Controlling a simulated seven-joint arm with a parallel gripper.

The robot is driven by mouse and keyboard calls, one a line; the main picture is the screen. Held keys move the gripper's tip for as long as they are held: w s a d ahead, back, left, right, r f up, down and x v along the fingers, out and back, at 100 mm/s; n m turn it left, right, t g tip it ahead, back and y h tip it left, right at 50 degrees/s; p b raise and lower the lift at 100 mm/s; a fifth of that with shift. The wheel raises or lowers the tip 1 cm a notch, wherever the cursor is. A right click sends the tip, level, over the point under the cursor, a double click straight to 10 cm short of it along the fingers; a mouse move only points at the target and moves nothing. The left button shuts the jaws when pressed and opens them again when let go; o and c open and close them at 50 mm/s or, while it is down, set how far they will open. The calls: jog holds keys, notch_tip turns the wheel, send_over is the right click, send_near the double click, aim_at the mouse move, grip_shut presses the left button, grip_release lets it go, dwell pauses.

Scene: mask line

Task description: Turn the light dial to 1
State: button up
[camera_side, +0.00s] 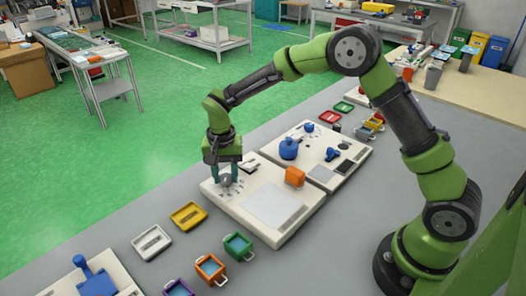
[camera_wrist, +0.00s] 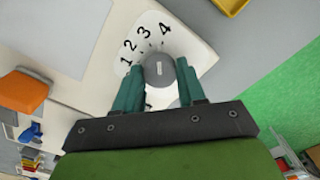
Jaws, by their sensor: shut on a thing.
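The light dial is a round grey knob (camera_side: 226,182) at the left corner of a white panel (camera_side: 262,226). In the wrist view the grey dial (camera_wrist: 158,71) sits beside the printed numbers 1, 2, 3 and 4 (camera_wrist: 145,42), which run in an arc around its far side. A small pale mark shows on the dial's top, but I cannot tell which number it points to. My gripper (camera_side: 224,176) points down over the dial. In the wrist view its teal fingers (camera_wrist: 160,69) are shut on the dial, one on each side.
An orange block-like handle (camera_side: 294,176) stands on the same panel. A second white panel with a blue knob (camera_side: 289,149) and a blue lever (camera_side: 333,154) lies behind it.

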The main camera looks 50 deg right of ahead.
jog(key=n, duration=0.4)
jog(key=shift+n, duration=0.3)
jog(key=n, duration=0.3)
jog(key=shift+n, duration=0.3)
jog(key=n, duration=0.4)
jog(key=shift+r, duration=0.1)
jog(key=shift+n, duration=2.1)
jog(key=o, duration=1.1)
jog(key=shift+c, duration=0.2)
